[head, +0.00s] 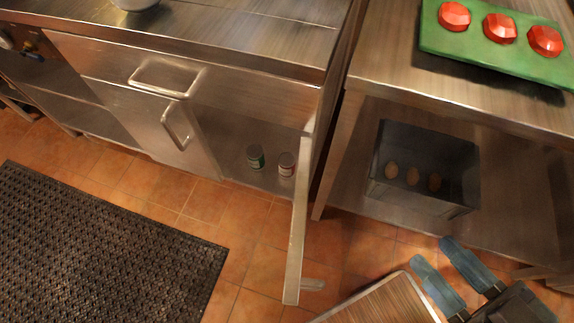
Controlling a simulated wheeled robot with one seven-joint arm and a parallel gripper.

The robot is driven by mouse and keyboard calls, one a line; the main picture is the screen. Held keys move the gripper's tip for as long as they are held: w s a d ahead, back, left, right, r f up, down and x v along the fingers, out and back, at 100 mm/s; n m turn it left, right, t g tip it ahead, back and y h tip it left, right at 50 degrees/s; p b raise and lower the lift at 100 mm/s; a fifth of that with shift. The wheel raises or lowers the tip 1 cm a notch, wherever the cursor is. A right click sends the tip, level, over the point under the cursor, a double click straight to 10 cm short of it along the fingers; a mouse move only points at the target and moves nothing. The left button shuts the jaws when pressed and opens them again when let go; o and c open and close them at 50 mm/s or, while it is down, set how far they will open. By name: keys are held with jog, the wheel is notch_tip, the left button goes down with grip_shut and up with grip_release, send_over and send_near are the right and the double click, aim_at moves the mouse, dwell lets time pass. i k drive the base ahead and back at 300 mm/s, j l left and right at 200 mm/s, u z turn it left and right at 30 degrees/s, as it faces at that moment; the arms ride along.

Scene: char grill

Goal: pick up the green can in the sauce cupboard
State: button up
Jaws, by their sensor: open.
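The green can (255,157) stands upright on the bottom shelf of the open cupboard (228,135), under the steel counter. A can with a red and white label (286,163) stands just to its right, a small gap apart. The cupboard's right door (299,230) is swung open toward me and shows nearly edge-on. My gripper (434,256) is at the lower right, its two blue-grey fingers apart with nothing between them. It is well to the right of the cans, on the other side of the open door.
A dark bin (425,165) with several brown round items sits on the right table's lower shelf. A green board (500,43) with three red pieces lies on top. A wooden-topped surface (380,302) is at the bottom. A dark mat (100,245) covers the left floor; tiles before the cupboard are clear.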

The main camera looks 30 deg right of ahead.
aim_at(255, 152)
jog(key=i+j+u, duration=0.4)
jog(key=i, duration=0.25)
jog(key=i+u, duration=0.35)
jog(key=i, duration=0.3)
